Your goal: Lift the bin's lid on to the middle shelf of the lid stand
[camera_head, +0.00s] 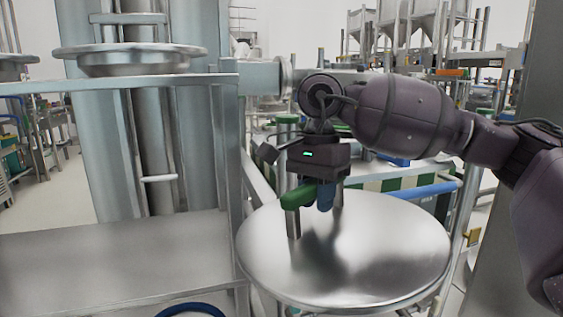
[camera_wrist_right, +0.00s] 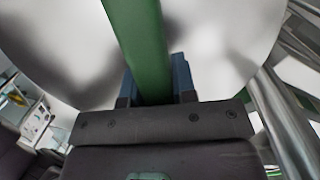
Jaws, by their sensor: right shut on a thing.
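The bin's lid (camera_head: 385,265) is a round, shiny metal disc, roughly level, right of the stand in the head view. It also fills the upper part of the right wrist view (camera_wrist_right: 225,60). A green handle (camera_head: 295,197) stands on its top. My right gripper (camera_head: 319,197) points down over the lid, its blue fingers shut on the handle, which runs between them in the right wrist view (camera_wrist_right: 141,45). The lid stand (camera_head: 235,150) is at left, with a bare metal shelf (camera_head: 110,255) below its top shelf. The bin under the lid is hidden. My left gripper is not in view.
A stand post rises close to the lid's left edge. A blue ring-shaped thing (camera_head: 190,310) shows low at the front. Green-and-white striped equipment (camera_head: 400,182) stands behind the lid.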

